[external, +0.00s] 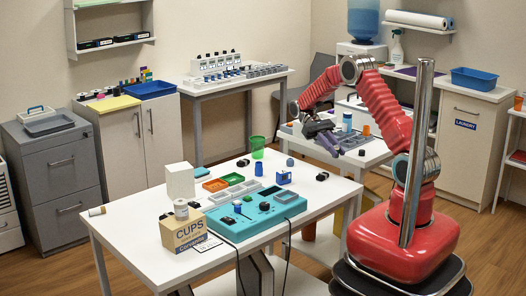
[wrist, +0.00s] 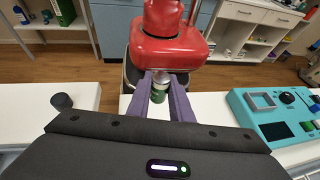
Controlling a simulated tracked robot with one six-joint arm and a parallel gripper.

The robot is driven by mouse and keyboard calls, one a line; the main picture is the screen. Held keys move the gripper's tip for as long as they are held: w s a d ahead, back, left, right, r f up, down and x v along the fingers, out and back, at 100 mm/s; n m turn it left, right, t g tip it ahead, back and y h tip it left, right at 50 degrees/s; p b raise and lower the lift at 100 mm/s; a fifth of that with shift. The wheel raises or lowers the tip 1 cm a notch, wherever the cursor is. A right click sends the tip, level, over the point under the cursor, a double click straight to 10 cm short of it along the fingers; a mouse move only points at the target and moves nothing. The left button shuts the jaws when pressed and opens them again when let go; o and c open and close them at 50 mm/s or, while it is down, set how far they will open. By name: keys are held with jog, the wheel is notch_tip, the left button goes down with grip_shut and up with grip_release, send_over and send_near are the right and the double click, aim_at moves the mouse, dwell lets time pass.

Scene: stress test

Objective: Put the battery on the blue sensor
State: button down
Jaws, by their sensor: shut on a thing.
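My gripper (external: 343,143) is over the second table at the back right in the external view. In the wrist view my gripper (wrist: 160,88) has its purple fingers shut on a small green cylinder with a pale metallic top, which looks like the battery (wrist: 160,94). The fingers cover its sides, and I cannot make it out in the external view. A blue block-like device (external: 283,177), possibly the blue sensor, stands on the front white table behind the teal panel. It is well apart from my gripper. I cannot tell for sure which blue thing is the sensor.
The teal panel (external: 226,229) with knobs lies on the front table (external: 130,222), and also shows in the wrist view (wrist: 284,129). A CUPS box (external: 183,233), green cup (external: 257,147) and small trays stand nearby. A blue cylinder (external: 347,121) stands close to my gripper.

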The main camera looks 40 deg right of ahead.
jog(key=w+a+r+m+t+y, duration=0.1)
jog(key=a+m+t+y, duration=0.2)
jog(key=a+m+y, duration=0.3)
notch_tip(320, 180, up, 14)
jog(key=m+t+y, duration=0.5)
jog(key=m+t, duration=0.7)
jog(key=t, duration=0.1)
send_over(284, 171)
notch_tip(284, 171, down, 11)
jog(key=shift+f, duration=0.15)
jog(key=shift+f, duration=3.1)
jog(key=shift+f, duration=1.85)
